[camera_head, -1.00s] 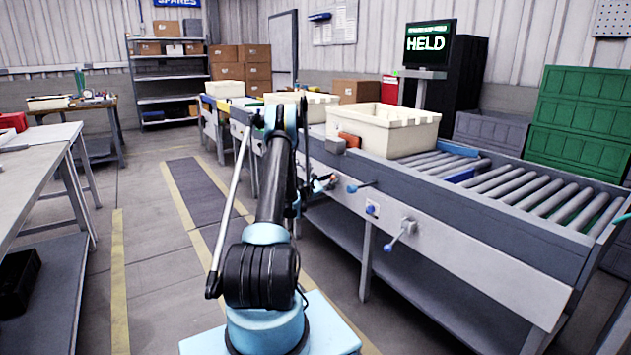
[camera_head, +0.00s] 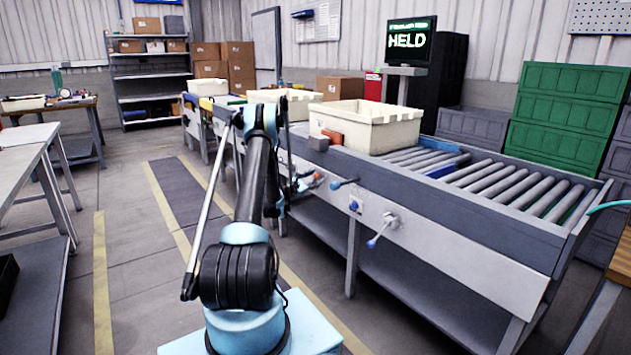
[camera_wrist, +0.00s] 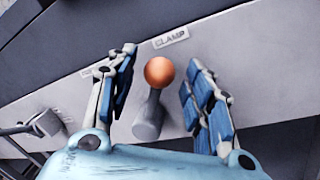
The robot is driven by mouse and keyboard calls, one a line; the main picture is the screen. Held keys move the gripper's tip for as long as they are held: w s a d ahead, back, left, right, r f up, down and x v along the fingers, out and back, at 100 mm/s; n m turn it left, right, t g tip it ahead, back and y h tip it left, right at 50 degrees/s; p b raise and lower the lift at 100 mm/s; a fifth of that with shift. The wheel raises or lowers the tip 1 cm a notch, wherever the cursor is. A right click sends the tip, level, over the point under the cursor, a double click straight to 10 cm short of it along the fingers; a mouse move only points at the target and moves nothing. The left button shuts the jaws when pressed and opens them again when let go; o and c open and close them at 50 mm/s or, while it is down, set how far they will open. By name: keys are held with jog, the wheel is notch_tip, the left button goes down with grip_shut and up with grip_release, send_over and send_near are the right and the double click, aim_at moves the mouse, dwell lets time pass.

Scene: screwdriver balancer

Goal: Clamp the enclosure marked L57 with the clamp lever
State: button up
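The clamp lever (camera_wrist: 149,112) has an orange ball knob (camera_wrist: 159,72) on a grey shaft, below a CLAMP label (camera_wrist: 171,37). In the wrist view, my open gripper (camera_wrist: 161,60) has one blue-padded finger on each side of the knob, with visible gaps on both sides. In the head view my gripper (camera_head: 298,186) is at the conveyor's front panel, and the small orange knob (camera_head: 318,175) shows beside it. No L57 marking is legible. An orange piece (camera_head: 332,136) and a grey block (camera_head: 319,144) sit at the conveyor edge before a cream tote (camera_head: 376,136).
The roller conveyor (camera_head: 500,185) runs right. A screen (camera_head: 408,40) reads HELD. Green crates (camera_head: 565,120) stand at right. A bench (camera_head: 30,155) is at left, with open floor between.

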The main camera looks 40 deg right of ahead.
jog(key=shift+a, duration=0.15)
jog(key=v, duration=1.1)
jog(key=shift+a, duration=0.35)
jog(key=shift+s+f, duration=0.1)
jog(key=shift+f, duration=0.05)
